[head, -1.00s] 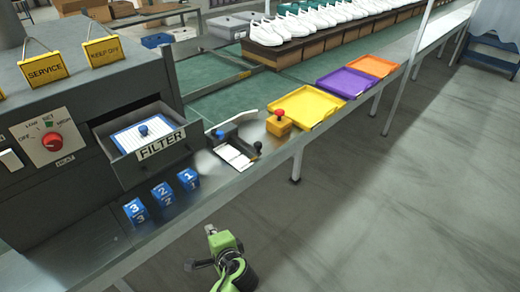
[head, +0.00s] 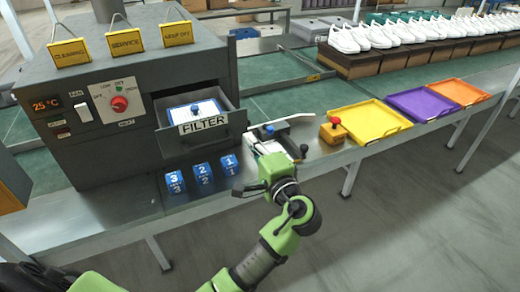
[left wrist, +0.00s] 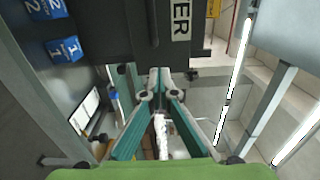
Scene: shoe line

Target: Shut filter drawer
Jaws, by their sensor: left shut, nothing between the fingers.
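The filter drawer (head: 170,143) sticks out of the dark grey machine (head: 75,130), open. It has a white FILTER label on its front, and a white filter pad with a blue knob (head: 196,108) lies inside. My left gripper (head: 238,192) is shut and empty, in front of and to the right of the drawer, apart from it in the head view. In the left wrist view my fingertips (left wrist: 160,75) meet, with the dark drawer front (left wrist: 115,30) and part of its label just beyond them. Contact cannot be told there. My right gripper is not in view.
Blue numbered blocks (head: 203,174) stand on the bench below the drawer. A small dark tray with papers (head: 268,148) and a yellow box with a red button (head: 333,130) are to the right. Yellow (head: 370,122), purple and orange trays follow along the bench.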

